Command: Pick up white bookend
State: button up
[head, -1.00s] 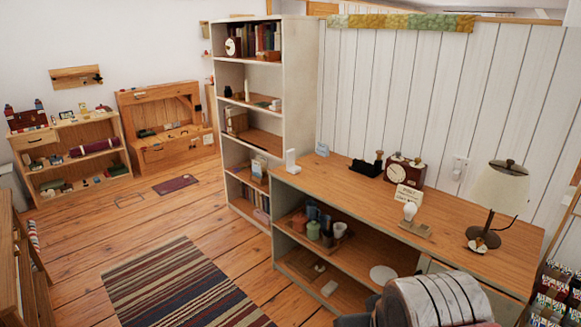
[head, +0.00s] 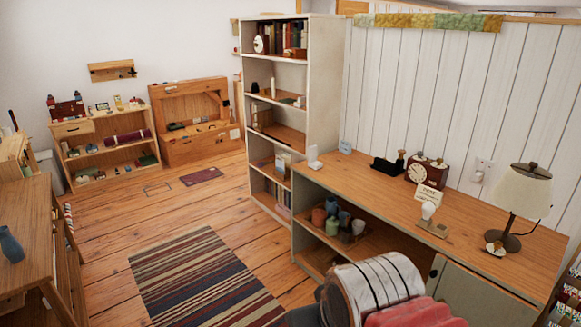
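A small white L-shaped piece that looks like the white bookend (head: 314,157) stands upright on the left end of the long wooden desk (head: 470,238), close to the tall bookshelf. It is small in the head view, and nothing covers it. My gripper does not show in the head view, so its opening and distance from the bookend cannot be seen.
The tall bookshelf (head: 324,75) stands left of the desk. A black holder (head: 386,166), clock (head: 418,172), card (head: 429,196) and lamp (head: 524,192) are on the desk. A striped rug (head: 200,280) lies on open floor. Another wooden table (head: 30,235) is at left.

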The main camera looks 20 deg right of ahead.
aim_at(313, 163)
jog(key=u, duration=0.3)
jog(key=i, duration=3.9)
jog(key=z, duration=0.4)
